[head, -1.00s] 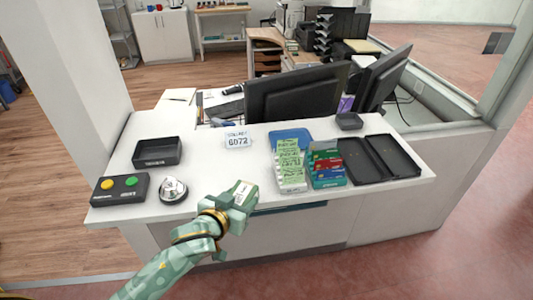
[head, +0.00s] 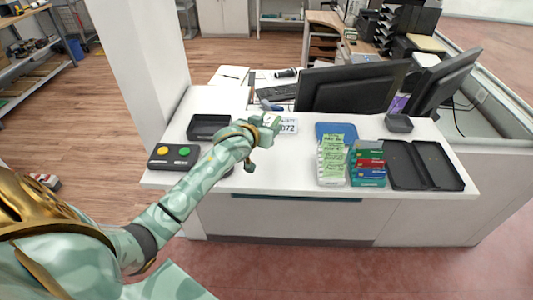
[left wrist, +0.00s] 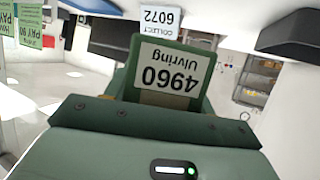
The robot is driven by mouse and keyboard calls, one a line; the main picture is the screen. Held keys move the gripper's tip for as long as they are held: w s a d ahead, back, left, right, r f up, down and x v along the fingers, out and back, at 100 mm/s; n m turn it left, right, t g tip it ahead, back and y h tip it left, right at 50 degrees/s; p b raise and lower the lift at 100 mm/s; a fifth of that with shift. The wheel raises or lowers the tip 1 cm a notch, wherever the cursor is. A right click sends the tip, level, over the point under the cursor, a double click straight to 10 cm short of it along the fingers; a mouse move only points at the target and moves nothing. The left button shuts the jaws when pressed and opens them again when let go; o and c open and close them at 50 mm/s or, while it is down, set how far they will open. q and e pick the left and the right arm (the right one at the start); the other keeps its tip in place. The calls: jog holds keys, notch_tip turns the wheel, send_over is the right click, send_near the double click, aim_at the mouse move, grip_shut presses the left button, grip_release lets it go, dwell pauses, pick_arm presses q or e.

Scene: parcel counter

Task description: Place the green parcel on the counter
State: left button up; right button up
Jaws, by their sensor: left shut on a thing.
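My left gripper (head: 262,130) is shut on the green parcel (head: 271,119) and holds it over the white counter (head: 275,178), in front of the collect sign (head: 289,126). The parcel is small in the head view and partly covered by the gripper. In the left wrist view the parcel (left wrist: 190,48) stands beyond the gripper's green housing, with a white label reading 4960 Ulvring upside down. I cannot tell the gap between parcel and counter. My right gripper is not in view.
A black tray (head: 208,121) and a button box (head: 174,150) lie left. A rack of green slips (head: 331,160), a box of coloured cards (head: 367,158) and a black double tray (head: 425,165) stand right. Monitors (head: 350,88) rise behind. The counter's front middle is clear.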

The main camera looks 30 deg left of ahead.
pick_arm(q)
send_over(263, 164)
jog(key=f, duration=0.4)
jog(key=shift+w+a+f+b, duration=0.1)
jog(key=shift+w+f+b, duration=0.15)
jog(key=shift+b, duration=0.1)
jog(key=f, duration=0.1)
jog(key=f+b, duration=0.1)
jog(key=f, duration=0.2)
jog(key=shift+s, duration=0.35)
jog(key=shift+r, duration=0.15)
jog(key=o, duration=1.1)
jog(key=p+v, duration=0.2)
jog(key=v, duration=1)
jog(key=shift+p, duration=0.3)
